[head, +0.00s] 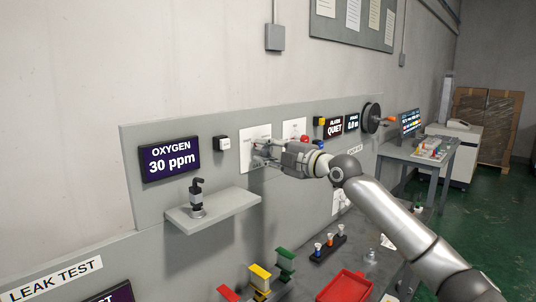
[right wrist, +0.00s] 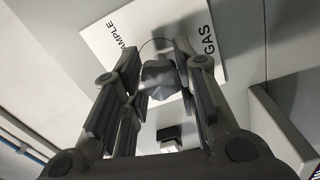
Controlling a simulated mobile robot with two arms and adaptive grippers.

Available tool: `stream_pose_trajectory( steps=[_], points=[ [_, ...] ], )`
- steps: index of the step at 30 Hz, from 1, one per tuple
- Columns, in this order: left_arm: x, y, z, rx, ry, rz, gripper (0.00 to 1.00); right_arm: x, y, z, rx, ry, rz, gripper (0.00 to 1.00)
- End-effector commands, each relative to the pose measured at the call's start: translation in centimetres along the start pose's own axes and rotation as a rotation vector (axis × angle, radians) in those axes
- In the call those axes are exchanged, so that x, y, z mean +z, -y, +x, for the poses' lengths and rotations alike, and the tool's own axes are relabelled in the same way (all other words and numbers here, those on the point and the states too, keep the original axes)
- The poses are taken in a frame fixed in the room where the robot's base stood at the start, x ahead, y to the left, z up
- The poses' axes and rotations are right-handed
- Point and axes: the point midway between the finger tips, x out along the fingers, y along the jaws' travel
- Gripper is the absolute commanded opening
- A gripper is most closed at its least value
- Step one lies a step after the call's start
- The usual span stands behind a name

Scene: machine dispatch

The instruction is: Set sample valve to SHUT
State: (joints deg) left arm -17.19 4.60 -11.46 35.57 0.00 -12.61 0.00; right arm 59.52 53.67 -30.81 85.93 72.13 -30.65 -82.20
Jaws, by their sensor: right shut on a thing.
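The sample valve's white plate (head: 250,134) is on the grey wall panel, right of the oxygen display. In the right wrist view the plate (right wrist: 112,42) shows parts of the words SAMPLE and GAS. A grey knob (right wrist: 160,80) stands out from it. My right gripper (head: 260,153) reaches the plate from the right. In the right wrist view its fingers (right wrist: 160,85) are shut on the knob from both sides. The knob's pointer and any SHUT mark cannot be made out. My left gripper is not in view.
The oxygen display (head: 170,158) reads 30 ppm. A red tray (head: 345,288) and coloured holders (head: 260,277) sit lower. A black wheel (head: 371,117) is further right.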

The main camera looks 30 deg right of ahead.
Motion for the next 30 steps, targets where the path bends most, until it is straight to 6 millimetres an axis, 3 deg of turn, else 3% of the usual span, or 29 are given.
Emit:
stream_pose_trajectory(
  steps=[12, 29, 30],
  points=[
    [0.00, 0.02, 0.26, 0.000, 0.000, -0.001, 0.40, 0.02, 0.09, 0.02, -0.001, 0.000, -0.199, 0.04],
    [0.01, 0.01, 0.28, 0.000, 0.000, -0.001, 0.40, 0.01, 0.12, 0.02, -0.002, 0.000, -0.232, 0.04],
    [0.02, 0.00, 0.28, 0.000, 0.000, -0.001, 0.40, 0.01, 0.12, 0.02, -0.002, 0.000, -0.232, 0.29]
  ],
)
